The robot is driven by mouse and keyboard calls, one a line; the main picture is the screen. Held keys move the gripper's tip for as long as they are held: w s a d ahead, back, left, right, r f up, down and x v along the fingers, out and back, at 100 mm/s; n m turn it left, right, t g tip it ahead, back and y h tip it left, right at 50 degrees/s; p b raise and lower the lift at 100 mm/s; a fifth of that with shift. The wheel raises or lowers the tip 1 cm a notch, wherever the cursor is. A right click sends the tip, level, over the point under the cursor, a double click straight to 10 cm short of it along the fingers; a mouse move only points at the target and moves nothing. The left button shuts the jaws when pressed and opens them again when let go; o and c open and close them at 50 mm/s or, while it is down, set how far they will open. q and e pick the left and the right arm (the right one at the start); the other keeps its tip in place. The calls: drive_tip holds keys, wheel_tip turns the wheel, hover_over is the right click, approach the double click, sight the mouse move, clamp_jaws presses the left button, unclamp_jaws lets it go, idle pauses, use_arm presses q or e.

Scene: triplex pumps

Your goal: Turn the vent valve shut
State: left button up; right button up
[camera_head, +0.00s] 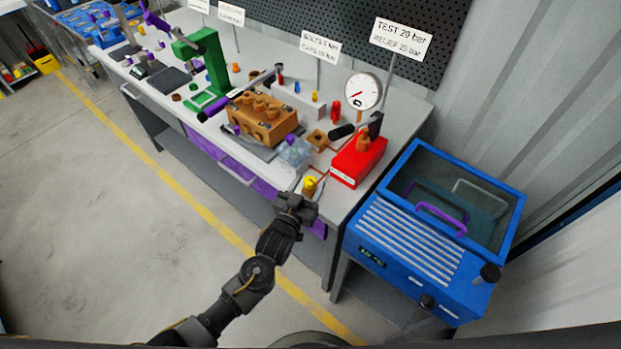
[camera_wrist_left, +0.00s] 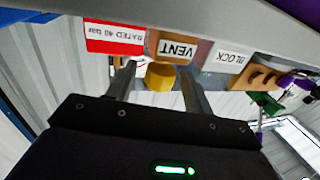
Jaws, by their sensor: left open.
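The vent valve has a yellow knob (camera_head: 310,184) near the front edge of the workbench, left of the red test pump. In the left wrist view the yellow knob (camera_wrist_left: 160,76) shows below a brown block with a VENT label (camera_wrist_left: 177,50). My left gripper (camera_head: 304,197) reaches up to the knob from the front. Its two fingers (camera_wrist_left: 158,72) are open, one on each side of the knob, with gaps visible at both sides. How deep the knob sits between the fingertips is hard to tell. My right gripper is not in view.
The red pump (camera_head: 357,160) with a round gauge (camera_head: 363,91) stands right of the valve. A clear box (camera_head: 295,152) and an orange-brown pump block (camera_head: 262,119) lie to the left. A blue machine (camera_head: 425,245) stands right of the bench. The floor in front is clear.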

use_arm(q)
drive_tip(key=shift+x, duration=0.85)
drive_tip(key=shift+c, duration=0.3)
drive_tip(key=c, duration=0.9)
